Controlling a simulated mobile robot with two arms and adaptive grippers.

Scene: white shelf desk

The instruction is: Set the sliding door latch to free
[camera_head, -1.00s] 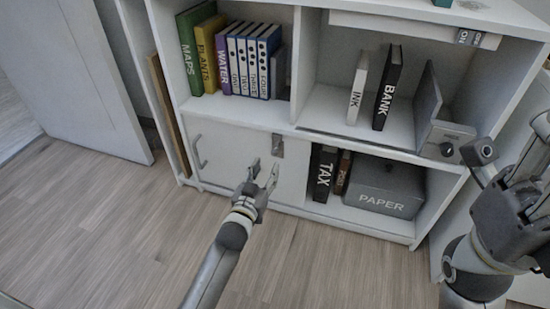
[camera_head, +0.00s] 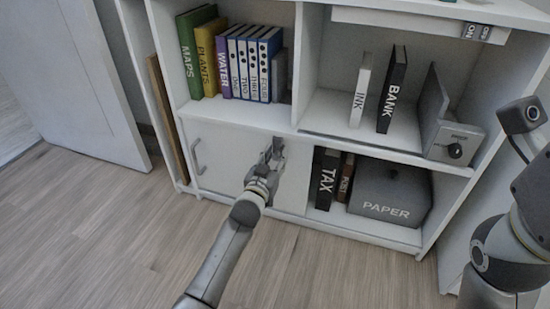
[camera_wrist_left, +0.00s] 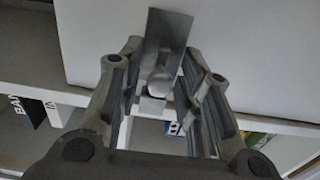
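The sliding door (camera_head: 225,153) is the white panel at the shelf's lower left, with a grey handle at its left side. Its latch (camera_wrist_left: 168,38) is a grey metal plate with a rounded knob (camera_wrist_left: 160,84), seen in the left wrist view. In the head view my gripper mostly hides the latch. My left gripper (camera_head: 273,151) is at the latch. In the left wrist view its fingers (camera_wrist_left: 159,60) stand apart on either side of the knob, with no clear grip on it. The right gripper is out of view; my right arm is at the right edge.
Upright books (camera_head: 234,60) fill the upper left compartment. The INK (camera_head: 361,90) and BANK (camera_head: 391,90) books stand in the upper right one. The TAX book (camera_head: 327,180) and a PAPER box (camera_head: 391,195) are in the open lower right compartment. The floor (camera_head: 110,230) in front is clear.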

